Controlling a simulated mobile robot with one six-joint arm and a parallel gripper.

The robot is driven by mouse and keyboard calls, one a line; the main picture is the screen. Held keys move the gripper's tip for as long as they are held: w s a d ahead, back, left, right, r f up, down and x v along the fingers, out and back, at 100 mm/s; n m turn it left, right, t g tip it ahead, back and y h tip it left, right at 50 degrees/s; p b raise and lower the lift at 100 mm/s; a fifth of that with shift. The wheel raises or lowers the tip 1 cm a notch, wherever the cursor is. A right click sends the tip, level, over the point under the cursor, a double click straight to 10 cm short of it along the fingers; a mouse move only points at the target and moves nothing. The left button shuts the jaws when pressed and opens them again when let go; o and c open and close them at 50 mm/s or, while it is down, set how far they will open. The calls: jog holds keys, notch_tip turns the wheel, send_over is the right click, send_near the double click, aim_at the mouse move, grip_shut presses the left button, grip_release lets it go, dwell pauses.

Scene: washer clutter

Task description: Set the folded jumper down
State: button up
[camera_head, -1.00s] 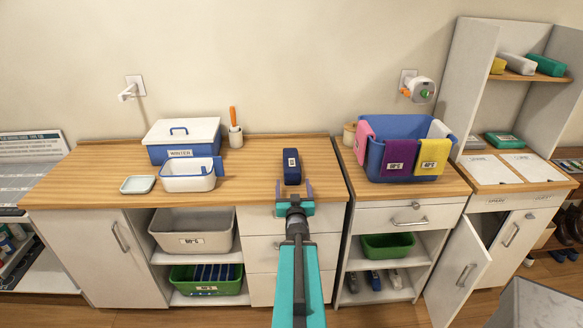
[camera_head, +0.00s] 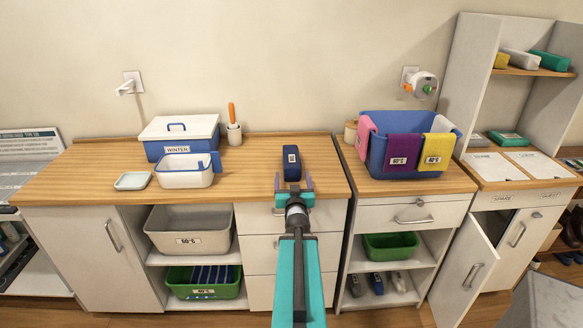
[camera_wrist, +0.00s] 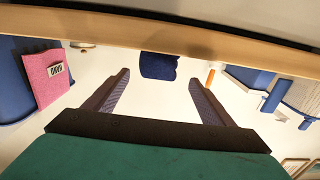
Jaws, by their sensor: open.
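The folded jumper (camera_head: 291,165) is a dark navy bundle with a white label, standing on the wooden counter near its front edge. It also shows in the wrist view (camera_wrist: 158,66), beyond my fingertips. My gripper (camera_head: 294,182) is open and empty at the counter's front edge, just in front of the jumper. In the wrist view my gripper (camera_wrist: 158,85) has its two fingers spread wide, with a clear gap between them. The fingers are apart from the jumper, though the exact distance is hard to tell.
A blue-and-white box labelled WINTER (camera_head: 180,140), a small white-and-blue tub (camera_head: 186,178) and a pale dish (camera_head: 133,181) stand to the left. A blue basket with cloths (camera_head: 400,125) stands right. Counter beside the jumper is clear.

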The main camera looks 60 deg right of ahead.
aim_at(292, 162)
jog(key=b, duration=0.2)
jog(key=shift+w+d+b, duration=0.15)
jog(key=shift+d+b, duration=0.15)
jog(key=shift+b, duration=0.05)
jog(key=shift+w+d, duration=0.1)
jog(key=shift+d, duration=0.1)
jog(key=shift+p+x, duration=0.55)
jog(key=shift+x, duration=2)
jog(key=shift+d, duration=0.15)
jog(key=shift+f+p+x, duration=0.15)
jog(key=shift+p+x, duration=0.3)
jog(key=shift+x, duration=0.85)
jog(key=shift+f+p+x, duration=0.1)
jog(key=shift+p+x, duration=0.35)
jog(key=shift+x, duration=0.85)
jog(key=c, duration=1.5)
